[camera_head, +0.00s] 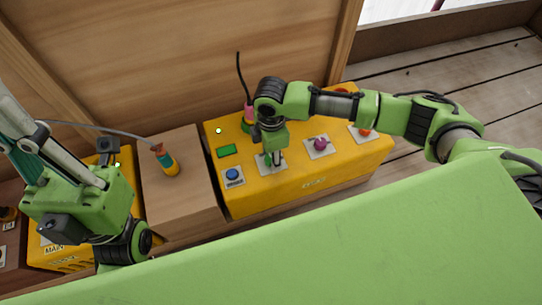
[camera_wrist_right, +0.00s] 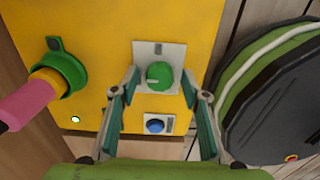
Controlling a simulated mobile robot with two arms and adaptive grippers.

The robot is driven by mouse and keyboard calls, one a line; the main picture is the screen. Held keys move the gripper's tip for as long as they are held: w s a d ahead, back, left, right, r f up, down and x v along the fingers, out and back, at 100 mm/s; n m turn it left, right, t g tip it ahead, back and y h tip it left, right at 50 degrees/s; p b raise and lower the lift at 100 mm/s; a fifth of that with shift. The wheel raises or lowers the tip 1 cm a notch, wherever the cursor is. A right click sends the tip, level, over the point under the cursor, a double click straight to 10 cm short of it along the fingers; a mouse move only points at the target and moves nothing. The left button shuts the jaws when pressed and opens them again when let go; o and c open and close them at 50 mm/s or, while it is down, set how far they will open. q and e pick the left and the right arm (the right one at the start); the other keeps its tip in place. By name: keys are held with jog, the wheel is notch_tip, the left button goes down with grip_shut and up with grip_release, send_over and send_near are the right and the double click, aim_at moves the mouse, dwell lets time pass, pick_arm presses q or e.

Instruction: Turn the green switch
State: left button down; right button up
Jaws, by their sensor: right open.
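The green switch (camera_wrist_right: 159,74) is a round knob on a pale plate on the yellow box, seen in the right wrist view. In the head view my right gripper hides the knob, and part of its plate (camera_head: 262,167) shows. My right gripper (camera_head: 274,158) points down over the plate with its fingers apart. In the wrist view its fingertips lie on the left and right of the knob, and nothing is held. I cannot tell whether they touch it. My left arm is at the left of the head view, and its fingers do not show.
A pink-handled plug (camera_wrist_right: 32,100) stands close beside the gripper.

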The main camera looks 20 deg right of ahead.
jog(key=c, duration=1.1)
